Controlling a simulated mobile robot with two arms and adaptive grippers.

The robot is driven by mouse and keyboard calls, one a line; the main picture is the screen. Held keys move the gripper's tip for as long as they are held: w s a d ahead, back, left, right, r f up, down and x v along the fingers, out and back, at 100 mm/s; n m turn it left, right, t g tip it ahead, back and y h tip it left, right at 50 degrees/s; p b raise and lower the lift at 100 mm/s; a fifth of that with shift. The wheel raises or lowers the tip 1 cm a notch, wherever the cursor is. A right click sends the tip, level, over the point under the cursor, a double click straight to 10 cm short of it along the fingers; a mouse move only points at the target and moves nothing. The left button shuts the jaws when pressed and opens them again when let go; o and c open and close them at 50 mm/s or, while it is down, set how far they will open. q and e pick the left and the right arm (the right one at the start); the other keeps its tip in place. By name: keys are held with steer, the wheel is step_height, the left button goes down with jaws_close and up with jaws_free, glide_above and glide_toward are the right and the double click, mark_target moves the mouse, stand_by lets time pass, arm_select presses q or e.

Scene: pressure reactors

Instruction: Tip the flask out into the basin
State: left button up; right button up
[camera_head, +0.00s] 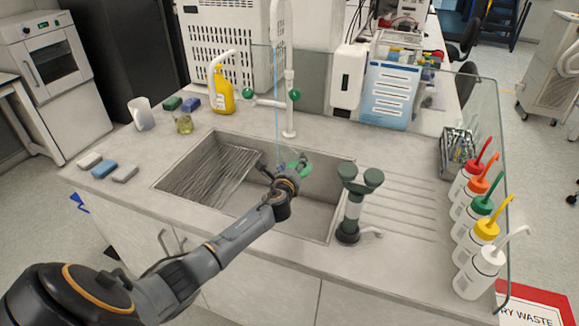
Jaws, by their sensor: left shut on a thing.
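My left gripper (284,166) reaches over the basin (313,208) and is shut on a small green, partly see-through thing (300,168), which appears to be the flask. The gripper hides part of it, so its tilt and contents cannot be told. The basin is a steel sink set into the grey worktop, with a ribbed sloping part at its left. A thin blue stream of water (277,100) comes down from the tall tap to the gripper area. My right gripper is not in view.
A green double-headed eyewash (352,200) stands at the basin's right front edge. Several wash bottles (482,272) line the right side. Sponges (104,169) lie front left.

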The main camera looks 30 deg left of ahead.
arm_select(q)
steer(key=shift+w+d+f+n+t+h+b, duration=0.15)
steer(key=shift+w+d+f+n+b, duration=0.3)
steer(key=shift+b, duration=0.65)
steer(key=shift+w+d+f+n+t+h+b, duration=0.1)
steer(key=shift+w+d+f+n+b, duration=0.1)
steer(key=shift+d+f+n+b, duration=0.7)
steer(key=shift+w+d+f+n+t+h+b, duration=0.15)
steer(key=shift+w+d+n+b, duration=0.15)
steer(key=shift+b, duration=1.05)
steer(key=d+r+n+b, duration=0.1)
steer(key=b, duration=0.1)
steer(key=w+d+r+n+t+b, duration=0.1)
steer(key=n, duration=0.1)
steer(key=shift+w+n+b, duration=0.1)
steer(key=shift+n+b, duration=0.15)
steer(key=shift+b, duration=0.1)
step_height(320, 180, up, 6)
steer(key=n+t+b, duration=0.1)
steer(key=n+b, duration=0.2)
steer(key=n, duration=0.5)
glide_above(312, 167)
steer(key=s, duration=0.1)
steer(key=shift+d+f, duration=0.2)
steer(key=shift+d, duration=0.05)
steer(key=shift+p, duration=0.3)
